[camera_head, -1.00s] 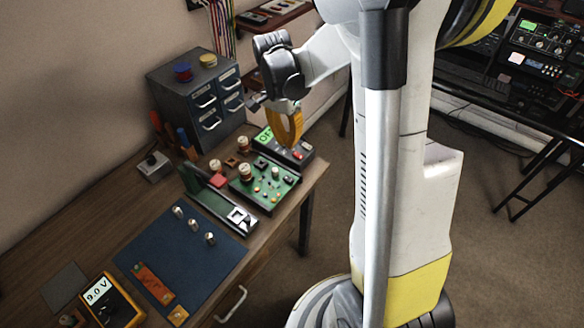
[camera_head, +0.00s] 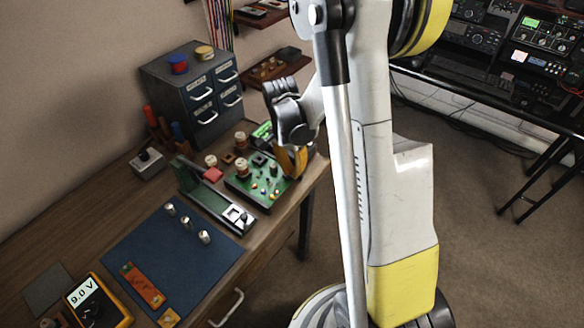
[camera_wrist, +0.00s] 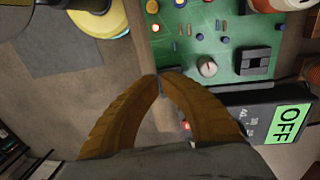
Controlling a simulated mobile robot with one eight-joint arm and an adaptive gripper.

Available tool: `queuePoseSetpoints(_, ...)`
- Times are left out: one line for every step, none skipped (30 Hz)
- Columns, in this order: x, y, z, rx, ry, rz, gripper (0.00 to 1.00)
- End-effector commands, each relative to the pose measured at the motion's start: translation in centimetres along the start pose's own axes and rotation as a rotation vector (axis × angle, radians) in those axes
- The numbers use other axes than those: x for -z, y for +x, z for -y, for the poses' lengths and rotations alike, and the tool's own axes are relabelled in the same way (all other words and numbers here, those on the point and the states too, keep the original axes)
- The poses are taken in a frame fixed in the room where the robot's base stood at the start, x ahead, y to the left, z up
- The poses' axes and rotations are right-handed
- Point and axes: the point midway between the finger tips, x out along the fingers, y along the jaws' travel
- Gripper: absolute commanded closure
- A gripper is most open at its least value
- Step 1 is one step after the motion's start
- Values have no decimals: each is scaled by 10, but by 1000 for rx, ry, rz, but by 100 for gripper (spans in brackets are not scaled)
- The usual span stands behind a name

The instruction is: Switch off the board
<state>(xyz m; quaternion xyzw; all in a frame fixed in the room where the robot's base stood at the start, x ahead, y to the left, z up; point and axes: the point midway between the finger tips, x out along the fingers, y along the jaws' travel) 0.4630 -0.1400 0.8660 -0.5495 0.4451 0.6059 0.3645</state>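The green circuit board (camera_head: 243,187) lies on the wooden bench in the head view, with wound coils, coloured knobs and small parts on it. In the wrist view the board (camera_wrist: 232,35) shows a pale round knob (camera_wrist: 207,67), a black square part (camera_wrist: 254,60) and a small red light (camera_wrist: 155,28). In the head view my gripper (camera_head: 293,174) is at the board's right side.
A blue mat (camera_head: 185,262) with several metal knobs, a yellow meter (camera_head: 97,302) reading 9.0 V and a grey drawer cabinet (camera_head: 186,92) are on the bench. A long device (camera_head: 217,208) stands left of the board.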

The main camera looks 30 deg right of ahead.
Motion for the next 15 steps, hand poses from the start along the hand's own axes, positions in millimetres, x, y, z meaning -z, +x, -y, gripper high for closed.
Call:
queuePoseSetpoints(0,0,0,0,0,0,100)
queuePoseSetpoints(0,0,0,0,0,0,100)
queuePoseSetpoints(0,0,0,0,0,0,100)
queuePoseSetpoints(0,0,0,0,0,0,100)
queuePoseSetpoints(0,0,0,0,0,0,100)
queuePoseSetpoints(0,0,0,0,0,0,100)
queuePoseSetpoints(0,0,0,1,0,0,100)
queuePoseSetpoints(0,1,0,6,0,0,100)
queuePoseSetpoints(0,3,-1,23,1,1,100)
queuePoseSetpoints(1,6,-2,46,2,0,100)
queuePoseSetpoints(0,9,-3,75,3,1,100)
queuePoseSetpoints(0,13,-4,117,4,1,100)
queuePoseSetpoints(0,10,-2,110,0,1,100)
queuePoseSetpoints(0,9,-2,108,0,1,100)
queuePoseSetpoints(0,9,-2,107,-1,1,100)
